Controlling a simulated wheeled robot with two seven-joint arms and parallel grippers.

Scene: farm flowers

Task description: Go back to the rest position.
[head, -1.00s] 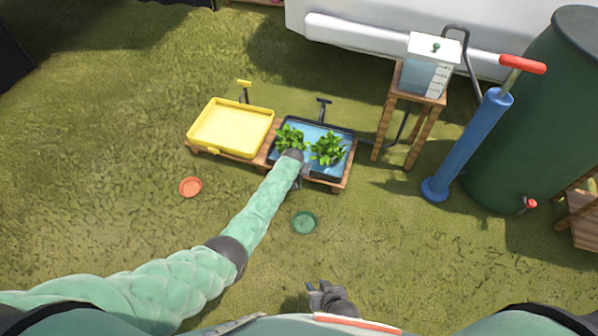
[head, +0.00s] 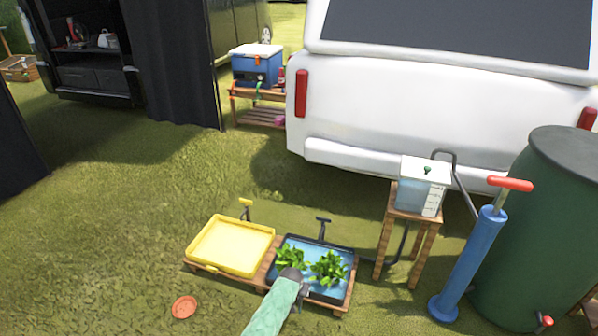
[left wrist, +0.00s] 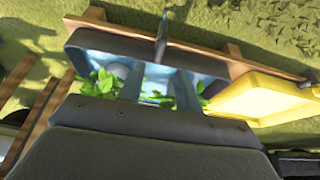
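My left gripper (head: 299,293) is at the front edge of the dark tray (head: 341,249), low over it and close to two leafy green plants (head: 328,268) (head: 291,259). The tray has a blue inside and stands on a low wooden stand. In the left wrist view two bars that look like my fingers (left wrist: 158,88) point toward the blue tray interior, apart, with nothing seen held between them. Leaves show beside them. My right gripper is out of view.
A yellow tray (head: 231,246) stands left of the dark tray. An orange saucer (head: 184,307) lies on the grass. A water tank on a wooden stool (head: 408,217), a blue pump (head: 470,262) and a green barrel (head: 541,220) stand at the right. A white vehicle (head: 440,120) is behind.

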